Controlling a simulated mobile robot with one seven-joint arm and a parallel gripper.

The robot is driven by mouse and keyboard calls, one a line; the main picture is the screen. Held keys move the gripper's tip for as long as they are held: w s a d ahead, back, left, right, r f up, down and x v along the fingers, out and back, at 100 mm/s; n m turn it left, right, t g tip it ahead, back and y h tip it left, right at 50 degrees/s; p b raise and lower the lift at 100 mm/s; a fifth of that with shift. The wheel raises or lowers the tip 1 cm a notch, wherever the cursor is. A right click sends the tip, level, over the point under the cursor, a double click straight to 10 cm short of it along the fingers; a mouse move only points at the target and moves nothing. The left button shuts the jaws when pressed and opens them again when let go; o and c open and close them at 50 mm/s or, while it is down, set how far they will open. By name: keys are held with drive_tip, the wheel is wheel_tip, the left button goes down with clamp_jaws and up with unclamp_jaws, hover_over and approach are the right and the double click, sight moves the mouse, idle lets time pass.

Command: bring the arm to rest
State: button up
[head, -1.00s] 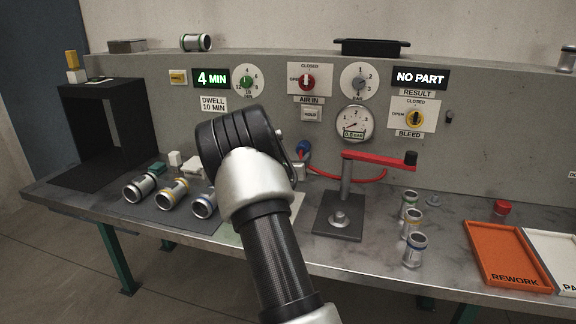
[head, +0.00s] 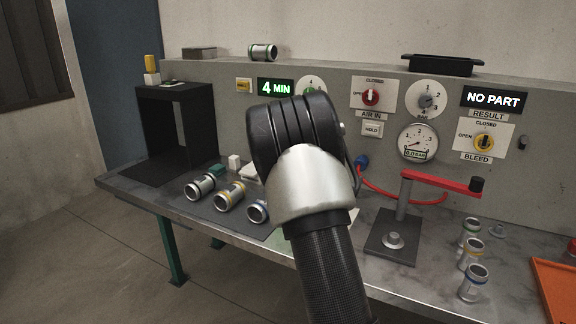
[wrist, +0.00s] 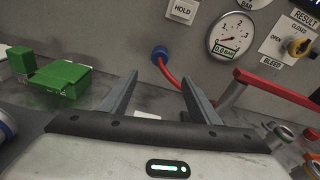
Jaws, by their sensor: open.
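My arm rises in front of the bench in the head view, and its dark and silver links hide part of the bench and panel. My gripper shows in the wrist view (wrist: 160,97), with its two grey fingers apart and nothing between them. It points toward the grey panel, with the red hose (wrist: 172,80) and its blue fitting (wrist: 159,54) beyond the fingers. In the head view the gripper is hidden behind my arm.
The red-handled clamp (head: 400,222) stands right of my arm. Several metal castings lie on the bench left (head: 229,196) and stand at right (head: 473,253). A black box frame (head: 177,95) is at far left. The orange tray (head: 557,285) is cut off at right.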

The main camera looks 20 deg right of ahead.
drive_tip(key=s+a+r+m+g+y, duration=0.1)
drive_tip(key=s+a+r+m+g, duration=0.2)
drive_tip(key=s+m, duration=0.6)
drive_tip(key=s+a+r+m+g+y, duration=0.15)
drive_tip(key=s+r+m+g, duration=0.25)
drive_tip(key=s+r+m, duration=0.5)
drive_tip(key=s+a+f+m+t+y, duration=0.1)
drive_tip(key=s+a+f+m+y, duration=0.15)
drive_tip(key=s+a, duration=0.5)
drive_tip(key=s+a+f+m+y, duration=0.1)
drive_tip(key=s+a+m+y, duration=0.3)
drive_tip(key=a, duration=0.7)
drive_tip(key=s+a+f+m+t+y, duration=0.1)
drive_tip(key=s+a+m+y, duration=0.3)
drive_tip(key=a, duration=0.5)
wheel_tip(320, 180, up, 20)
drive_tip(key=s+p, duration=0.1)
drive_tip(key=p, duration=1.9)
drive_tip(key=shift+s+a+n, duration=0.35)
drive_tip(key=shift+n, duration=0.1)
drive_tip(key=shift+f, duration=0.1)
